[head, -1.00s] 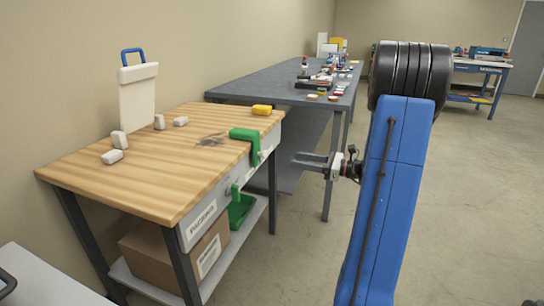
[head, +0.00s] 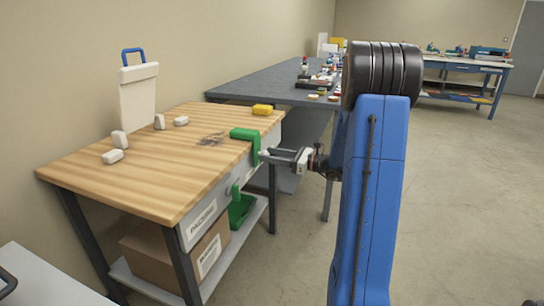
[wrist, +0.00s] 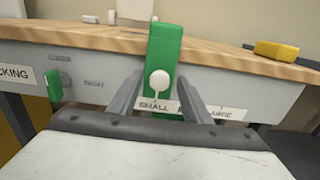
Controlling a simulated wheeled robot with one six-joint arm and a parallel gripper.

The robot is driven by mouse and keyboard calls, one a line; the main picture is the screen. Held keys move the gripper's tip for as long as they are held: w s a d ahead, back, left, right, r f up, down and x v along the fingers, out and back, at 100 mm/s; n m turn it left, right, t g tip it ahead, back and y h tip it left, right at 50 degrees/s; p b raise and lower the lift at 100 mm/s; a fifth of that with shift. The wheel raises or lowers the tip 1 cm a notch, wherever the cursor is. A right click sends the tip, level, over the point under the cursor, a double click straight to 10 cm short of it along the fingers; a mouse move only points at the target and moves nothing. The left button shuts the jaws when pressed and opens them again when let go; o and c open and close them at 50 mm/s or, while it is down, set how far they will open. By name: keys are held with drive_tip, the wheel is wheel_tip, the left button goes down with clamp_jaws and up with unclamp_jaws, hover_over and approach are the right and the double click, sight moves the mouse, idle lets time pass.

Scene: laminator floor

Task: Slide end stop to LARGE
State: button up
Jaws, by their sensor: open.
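The end stop is a green bracket (head: 246,143) hooked over the front edge of the wooden packing bench; it also shows in the wrist view (wrist: 163,55) with a round white knob (wrist: 159,79) on its face. The white pointer under the knob stands at the SMALL label (wrist: 155,105). The LARGE label (wrist: 228,114) is to the right on the bench front, partly hidden by a finger. My gripper (head: 266,156) is open, at the bench front. In the wrist view its fingers (wrist: 158,92) stand either side of the knob and green stop; contact cannot be told.
A smaller green lever (wrist: 53,85) is on the bench front to the left. A yellow object (head: 262,110) lies on the bench top (head: 150,185) at the right. White blocks (head: 113,156) and a white board (head: 138,92) are further left. A green bin (head: 240,210) is below.

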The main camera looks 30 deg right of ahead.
clamp_jaws()
drive_tip(key=w+d, duration=1)
drive_tip(key=d, duration=0.3)
drive_tip(key=shift+r, duration=0.1)
unclamp_jaws()
drive_tip(key=shift+w+d, duration=0.1)
drive_tip(key=v, duration=1.7)
